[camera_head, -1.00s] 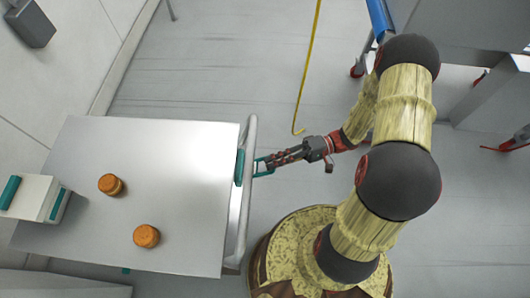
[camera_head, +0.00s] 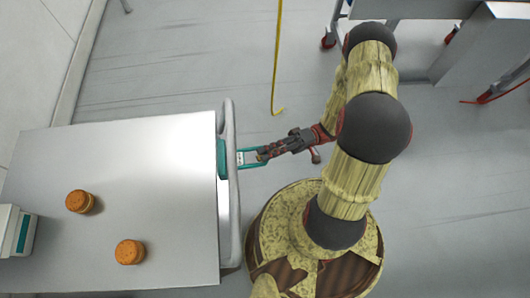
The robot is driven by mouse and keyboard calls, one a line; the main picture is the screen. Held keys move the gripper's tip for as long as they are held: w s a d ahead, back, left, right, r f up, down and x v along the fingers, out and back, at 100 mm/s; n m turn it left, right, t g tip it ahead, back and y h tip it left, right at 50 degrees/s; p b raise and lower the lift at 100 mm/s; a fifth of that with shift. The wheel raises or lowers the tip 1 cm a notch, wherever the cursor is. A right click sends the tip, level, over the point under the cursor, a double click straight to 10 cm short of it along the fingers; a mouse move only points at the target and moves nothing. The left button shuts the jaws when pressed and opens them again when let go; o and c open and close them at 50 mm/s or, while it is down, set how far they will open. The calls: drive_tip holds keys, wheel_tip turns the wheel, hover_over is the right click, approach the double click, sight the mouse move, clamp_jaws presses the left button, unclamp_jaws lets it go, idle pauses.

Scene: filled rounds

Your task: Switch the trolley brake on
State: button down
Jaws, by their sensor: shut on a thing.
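The trolley (camera_head: 150,190) has a flat grey top and a pale push bar (camera_head: 231,190) along its right side. A teal bracket (camera_head: 222,158) sits at that right edge. A teal U-shaped handle (camera_head: 246,165) with a small pale label sticks out from it to the right, past the bar. It appears to be the brake control. My gripper (camera_head: 263,154) comes in from the right and is shut on the outer end of this handle. The jaws partly hide that end.
Two orange-brown round jars (camera_head: 80,201) (camera_head: 130,252) stand on the trolley top. A white and teal box (camera_head: 16,232) is at its left edge. A yellow cable (camera_head: 276,70) hangs or lies above the gripper. Grey furniture with red-footed legs stands at upper right.

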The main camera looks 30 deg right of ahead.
drive_tip(key=shift+f, duration=0.15)
drive_tip(key=c, duration=1.9)
unclamp_jaws()
drive_tip(key=v, duration=1.2)
drive_tip(key=shift+d, duration=0.1)
